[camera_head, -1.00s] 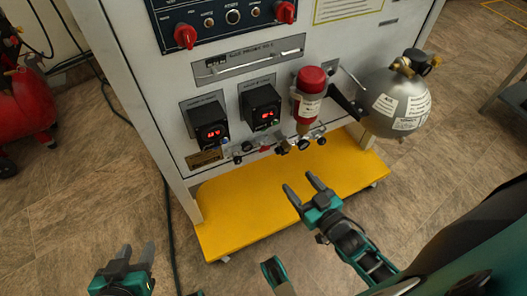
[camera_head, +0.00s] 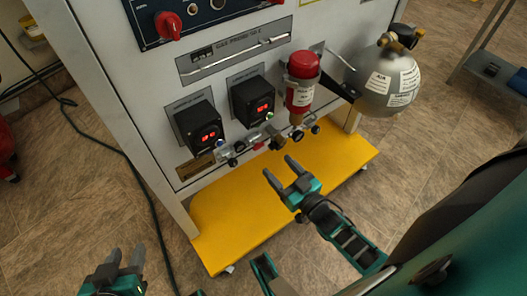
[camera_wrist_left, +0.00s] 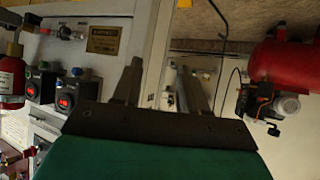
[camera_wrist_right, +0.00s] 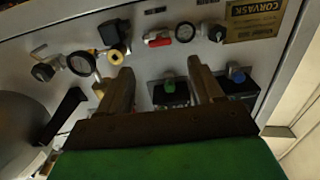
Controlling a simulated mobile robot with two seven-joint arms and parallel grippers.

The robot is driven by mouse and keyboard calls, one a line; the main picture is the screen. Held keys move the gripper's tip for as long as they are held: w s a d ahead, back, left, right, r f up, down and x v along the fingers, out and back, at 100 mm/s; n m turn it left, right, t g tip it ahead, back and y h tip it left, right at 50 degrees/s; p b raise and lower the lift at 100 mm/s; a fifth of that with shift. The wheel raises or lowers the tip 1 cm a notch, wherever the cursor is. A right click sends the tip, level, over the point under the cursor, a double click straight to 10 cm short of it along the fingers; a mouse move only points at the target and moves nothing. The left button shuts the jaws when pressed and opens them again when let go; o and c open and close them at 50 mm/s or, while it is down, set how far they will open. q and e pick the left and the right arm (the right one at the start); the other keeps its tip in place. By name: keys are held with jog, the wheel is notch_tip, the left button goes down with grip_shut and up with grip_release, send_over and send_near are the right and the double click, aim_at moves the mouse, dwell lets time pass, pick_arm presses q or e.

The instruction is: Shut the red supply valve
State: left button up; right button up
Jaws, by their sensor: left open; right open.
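A small red lever valve (camera_head: 259,146) sits on the pipe row low on the white panel; I take it for the supply valve. In the right wrist view the red handle (camera_wrist_right: 158,42) lies roughly along its pipe, just beyond the gap between the fingers. My right gripper (camera_head: 278,165) is open and empty, in front of and below the pipe row, apart from the valve. My left gripper (camera_head: 127,250) is open and empty at the lower left, away from the panel. The left wrist view also shows a red handle (camera_wrist_left: 70,33).
Two black display boxes (camera_head: 198,128) (camera_head: 252,101) jut out above the pipes. A red-topped cylinder (camera_head: 302,80) and a grey tank (camera_head: 387,82) stand to the right. A yellow base plate (camera_head: 225,215) projects below the panel. A black cable (camera_head: 140,185) runs down the left side.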

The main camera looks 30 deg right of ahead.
aim_at(260, 147)
jog(key=w, duration=0.2)
jog(key=w+b, duration=0.1)
jog(key=w, duration=0.1)
jog(key=w+a, duration=0.1)
jog(key=w, duration=0.1)
jog(key=shift+w+f, duration=0.1)
jog(key=shift+w, duration=0.5)
jog(key=shift+w+b, duration=0.3)
pick_arm(q)
jog(key=shift+w+d+f, duration=0.25)
jog(key=shift+w+d, duration=0.1)
pick_arm(e)
jog(key=shift+c, duration=0.2)
jog(key=c, duration=1)
pick_arm(q)
jog(key=shift+s+f, duration=0.15)
